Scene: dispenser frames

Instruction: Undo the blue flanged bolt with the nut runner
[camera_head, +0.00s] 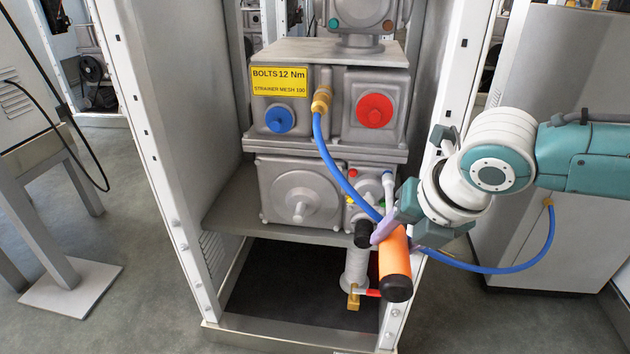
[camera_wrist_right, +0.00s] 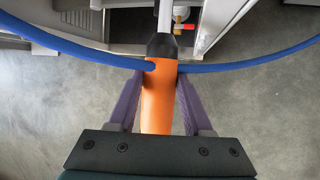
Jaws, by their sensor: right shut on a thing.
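My right gripper (camera_head: 390,226) is shut on the orange handle of the nut runner (camera_head: 395,258). In the right wrist view the purple fingers of the gripper (camera_wrist_right: 166,80) clasp both sides of the nut runner (camera_wrist_right: 158,105). Its grey shaft points away from the wrist, and in the head view its end reaches the small gearbox (camera_head: 362,187) at the lower right of the machine. Red, yellow and green spots show on that gearbox. My left gripper is out of view.
A blue hose (camera_head: 337,169) runs from a brass fitting, close by the tool, to the right cabinet (camera_head: 520,240). White frame posts (camera_head: 457,90) flank the machine. A grey cylinder (camera_head: 352,267) with a red lever stands below. A large blue cap (camera_head: 279,119) and red cap (camera_head: 374,110) sit above.

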